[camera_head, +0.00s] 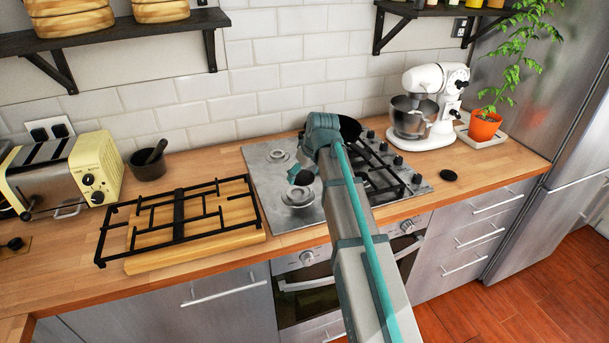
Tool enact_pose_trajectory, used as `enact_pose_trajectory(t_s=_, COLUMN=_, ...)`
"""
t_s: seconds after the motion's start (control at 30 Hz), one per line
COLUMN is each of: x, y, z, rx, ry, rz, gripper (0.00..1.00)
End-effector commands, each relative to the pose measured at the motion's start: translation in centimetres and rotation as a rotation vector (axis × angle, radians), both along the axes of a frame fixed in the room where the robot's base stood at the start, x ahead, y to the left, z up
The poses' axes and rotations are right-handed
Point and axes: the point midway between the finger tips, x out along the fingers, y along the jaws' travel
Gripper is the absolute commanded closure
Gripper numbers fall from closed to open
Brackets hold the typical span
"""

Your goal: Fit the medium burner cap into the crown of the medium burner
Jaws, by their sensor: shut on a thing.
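My gripper (302,177) is over the left half of the steel hob (258,176). It is shut on a small dark thing (292,179), which looks like the medium burner cap; the fingers partly hide it. Two bare burners show on this half: a rear one (279,155) and a front one (298,196), both light metal with no cap on them. The gripper appears above and just behind the front burner; the gap below it is hard to judge. I cannot tell from size alone which burner is the medium one.
A black round disc (448,175) lies on the counter right of the hob. A black grate (382,172) and dark pan (349,128) cover the hob's right half. Another grate (179,215) rests on a wooden board at left. A white mixer (430,105) stands behind right.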

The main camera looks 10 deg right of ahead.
Motion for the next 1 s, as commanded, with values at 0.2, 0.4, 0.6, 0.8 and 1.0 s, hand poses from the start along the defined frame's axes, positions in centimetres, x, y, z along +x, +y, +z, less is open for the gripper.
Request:
enact_pose_trajectory(t_s=0.2, x=0.3, y=0.0, z=0.0, rx=-0.001, ry=-0.003, rz=0.027, gripper=0.55)
enact_pose_trajectory(t_s=0.4, x=0.3, y=0.0, z=0.0, rx=-0.001, ry=-0.003, rz=0.027, gripper=0.55)
enact_pose_trajectory(t_s=0.6, x=0.2, y=0.0, z=0.1, rx=0.0, ry=-0.003, rz=0.027, gripper=0.55)
enact_pose_trajectory(t_s=0.8, x=0.2, y=0.0, z=-1.0, rx=0.0, ry=-0.003, rz=0.027, gripper=0.55)
enact_pose_trajectory(t_s=1.0, x=0.2, y=0.0, z=-2.7, rx=-0.001, ry=-0.003, rz=0.027, gripper=0.55)
